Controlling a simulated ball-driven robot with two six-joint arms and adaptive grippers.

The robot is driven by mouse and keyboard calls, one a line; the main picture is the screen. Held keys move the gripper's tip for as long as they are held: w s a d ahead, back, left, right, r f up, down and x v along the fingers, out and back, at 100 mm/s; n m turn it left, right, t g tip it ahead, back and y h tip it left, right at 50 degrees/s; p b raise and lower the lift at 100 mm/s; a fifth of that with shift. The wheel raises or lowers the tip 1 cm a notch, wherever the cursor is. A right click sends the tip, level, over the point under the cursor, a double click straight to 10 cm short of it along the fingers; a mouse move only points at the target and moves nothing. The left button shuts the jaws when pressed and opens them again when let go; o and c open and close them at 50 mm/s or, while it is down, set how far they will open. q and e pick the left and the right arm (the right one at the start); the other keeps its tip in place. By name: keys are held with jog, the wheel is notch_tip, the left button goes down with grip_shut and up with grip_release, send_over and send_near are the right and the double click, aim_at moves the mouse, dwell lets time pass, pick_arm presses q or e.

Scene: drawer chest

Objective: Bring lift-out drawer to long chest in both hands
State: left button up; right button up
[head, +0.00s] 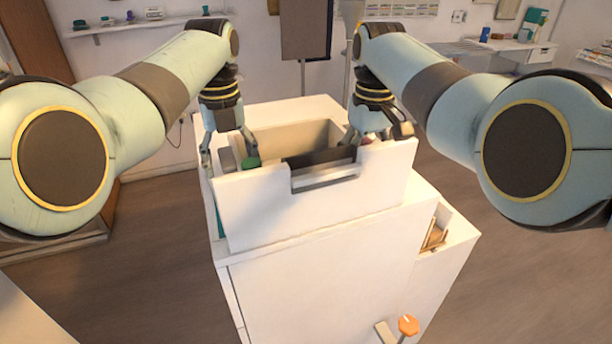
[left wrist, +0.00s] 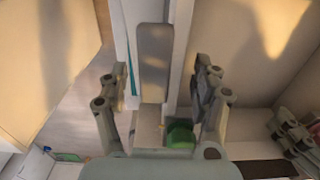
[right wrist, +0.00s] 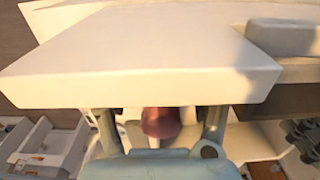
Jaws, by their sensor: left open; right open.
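The lift-out drawer (head: 250,208) is a white open box with a notched front panel, resting on top of a white chest (head: 300,290). Inside it are a beige space, a dark bar (head: 318,158) and a green item (head: 251,162). My left gripper (head: 228,148) is open at the drawer's left side; in the left wrist view a grey bar (left wrist: 155,62) lies between its fingers, with the green item (left wrist: 180,136) near them. My right gripper (head: 368,138) is open at the right side, partly hidden. Its wrist view shows a white panel (right wrist: 140,60) and a maroon item (right wrist: 160,122) between the fingers.
An open side compartment (head: 450,235) with brown items juts from the chest's right. An orange-topped knob (head: 408,325) stands at the lower front. A wall shelf (head: 130,26) is at back left and a bench (head: 520,50) at back right. Wooden floor surrounds the chest.

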pick_arm(q)
grip_shut()
pick_arm(e)
grip_shut()
pick_arm(q)
jog(key=shift+w+r, duration=0.1)
jog(key=shift+r, duration=0.15)
pick_arm(e)
jog(key=shift+w+r, duration=0.1)
jog(key=shift+r, duration=0.15)
